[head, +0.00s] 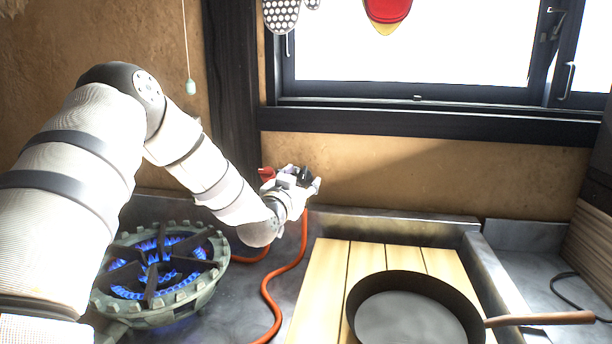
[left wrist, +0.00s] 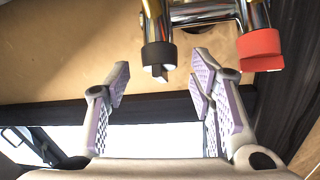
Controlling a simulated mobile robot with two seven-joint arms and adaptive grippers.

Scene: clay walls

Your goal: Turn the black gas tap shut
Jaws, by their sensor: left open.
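The black gas tap (left wrist: 159,56) shows in the left wrist view at the end of a chrome pipe fitting, with a short flat handle. It lies just beyond the gap between the fingertips of my left gripper (left wrist: 160,86), which is open with nothing between its pads. The fingers appear apart from the tap. A red tap (left wrist: 260,46) sits beside it on the same fitting, outside the fingers. In the head view my left gripper (head: 305,183) is at the wall below the window, and the red tap (head: 267,174) shows to its left. My right gripper is not in view.
A gas burner (head: 160,270) with blue flames stands below my left arm. Orange hoses (head: 270,290) run down from the taps over the counter. A pan (head: 418,312) rests on wooden slats (head: 325,285) to the right. Mitts hang above by the window.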

